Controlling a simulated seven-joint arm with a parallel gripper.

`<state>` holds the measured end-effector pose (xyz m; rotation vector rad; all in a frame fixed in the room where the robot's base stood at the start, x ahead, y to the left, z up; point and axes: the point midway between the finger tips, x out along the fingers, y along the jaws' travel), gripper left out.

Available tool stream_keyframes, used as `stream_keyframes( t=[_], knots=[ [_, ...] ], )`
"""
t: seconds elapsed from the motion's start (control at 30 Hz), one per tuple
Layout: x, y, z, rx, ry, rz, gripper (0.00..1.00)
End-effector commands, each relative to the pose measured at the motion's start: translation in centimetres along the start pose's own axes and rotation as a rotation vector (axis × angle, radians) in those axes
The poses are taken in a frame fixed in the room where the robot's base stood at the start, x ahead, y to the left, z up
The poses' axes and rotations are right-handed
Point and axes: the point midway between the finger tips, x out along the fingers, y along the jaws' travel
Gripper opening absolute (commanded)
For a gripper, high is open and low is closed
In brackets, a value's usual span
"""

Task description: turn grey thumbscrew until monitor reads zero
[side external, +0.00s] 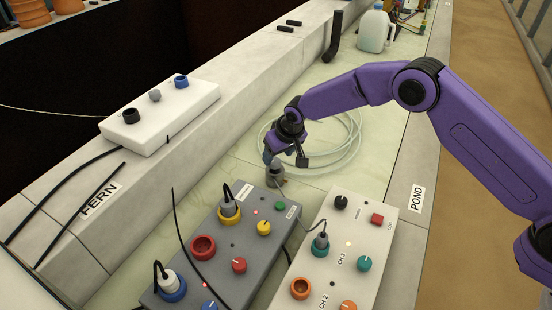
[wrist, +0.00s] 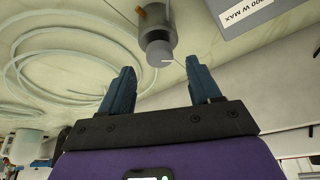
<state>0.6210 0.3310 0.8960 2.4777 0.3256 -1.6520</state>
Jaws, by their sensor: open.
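A small grey cylindrical fitting (side external: 276,174) stands on the pale bench behind the dark grey control box; it seems to carry the grey thumbscrew. In the wrist view, its round lighter grey end, the likely thumbscrew (wrist: 160,51), has a thin pale line and sits between and just beyond my fingertips. My gripper (side external: 284,158) is open just above the fitting. In the wrist view my gripper (wrist: 161,66) shows its two blue fingers apart, with nothing held. I cannot make out a monitor reading in either view.
A dark grey box (side external: 190,290) and a pale box (side external: 376,262) with knobs and cables stand in front. A white box (side external: 185,118) with three knobs sits on the left ledge. Coiled clear tubing (side external: 345,150) lies behind my gripper. A jug (side external: 374,32) stands farther back.

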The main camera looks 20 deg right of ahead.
Motion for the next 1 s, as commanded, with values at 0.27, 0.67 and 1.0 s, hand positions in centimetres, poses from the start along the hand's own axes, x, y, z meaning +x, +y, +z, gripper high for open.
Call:
stream_keyframes(
  t=[0.27, 0.67, 1.0],
  knots=[
    [2.9, 0.1, 0.0, 0.000, -0.001, 0.001, 0.63],
    [3.5, 0.1, 0.0, 0.001, 0.000, 0.001, 0.63],
    [3.5, 0.1, 0.0, -0.001, 0.000, 0.000, 0.06]
  ],
)
